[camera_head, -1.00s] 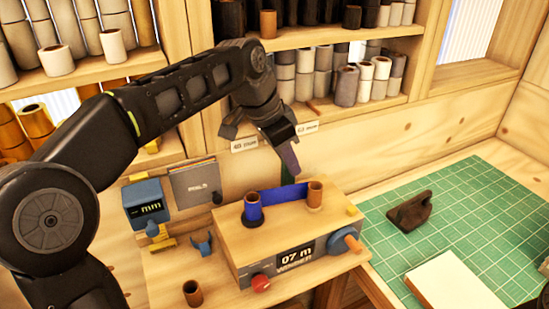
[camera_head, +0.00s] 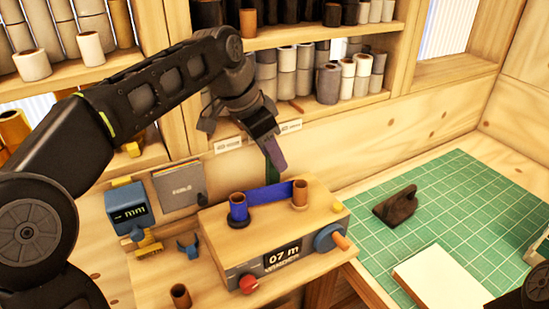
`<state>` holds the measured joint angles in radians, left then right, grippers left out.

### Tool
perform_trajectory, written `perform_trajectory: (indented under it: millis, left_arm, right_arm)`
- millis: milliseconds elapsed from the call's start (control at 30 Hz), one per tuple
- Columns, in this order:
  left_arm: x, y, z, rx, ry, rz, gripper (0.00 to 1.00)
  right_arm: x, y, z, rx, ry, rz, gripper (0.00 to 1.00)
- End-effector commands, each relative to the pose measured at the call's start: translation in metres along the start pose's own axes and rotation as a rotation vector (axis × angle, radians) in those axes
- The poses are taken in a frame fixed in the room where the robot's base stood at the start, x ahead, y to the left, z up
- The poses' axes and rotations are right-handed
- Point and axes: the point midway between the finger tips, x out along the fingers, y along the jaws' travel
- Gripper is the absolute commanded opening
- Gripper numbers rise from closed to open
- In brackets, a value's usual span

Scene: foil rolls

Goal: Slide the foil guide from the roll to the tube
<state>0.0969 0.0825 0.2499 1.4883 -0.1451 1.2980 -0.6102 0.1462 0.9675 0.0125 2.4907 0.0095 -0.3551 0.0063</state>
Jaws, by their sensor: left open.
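A blue foil roll (camera_head: 238,208) stands at the left on top of the wooden winder box (camera_head: 270,225). A blue foil strip (camera_head: 270,193) spans from it to an upright brown tube (camera_head: 300,194) at the right. My left gripper (camera_head: 274,158) is open and points down just behind the strip, between roll and tube. One purple-grey finger shows clearly. A dark green upright piece (camera_head: 272,172) shows below it, behind the strip; I cannot tell whether it is the foil guide or a finger. No other foil guide is clearly visible. My right gripper is not in view.
The winder's display reads "07 m"; a red knob (camera_head: 249,285) and a crank (camera_head: 332,239) are on its front. A blue "mm" gauge (camera_head: 130,208) stands at the left. A green mat (camera_head: 450,215) bears a dark tool (camera_head: 396,207) and a white pad (camera_head: 440,282).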

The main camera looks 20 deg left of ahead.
Motion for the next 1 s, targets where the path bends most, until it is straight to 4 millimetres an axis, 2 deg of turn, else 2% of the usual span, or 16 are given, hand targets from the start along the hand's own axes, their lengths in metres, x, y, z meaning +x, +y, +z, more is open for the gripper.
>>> perform_trajectory:
  millis: [200,233,333,1000]
  left_arm:
    - [-0.037,0.0,-0.001,0.001,0.003,-0.001,0.41]
    - [-0.047,0.0,-0.003,0.0,0.002,-0.001,0.41]
    - [-0.058,0.0,-0.002,0.0,0.001,0.0,0.41]
    - [-0.059,0.0,0.0,0.001,0.0,0.0,0.41]
  right_arm:
    - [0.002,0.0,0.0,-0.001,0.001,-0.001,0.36]
    - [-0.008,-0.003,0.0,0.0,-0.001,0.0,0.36]
    - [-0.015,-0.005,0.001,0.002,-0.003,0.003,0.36]
    - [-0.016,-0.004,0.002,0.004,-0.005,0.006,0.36]
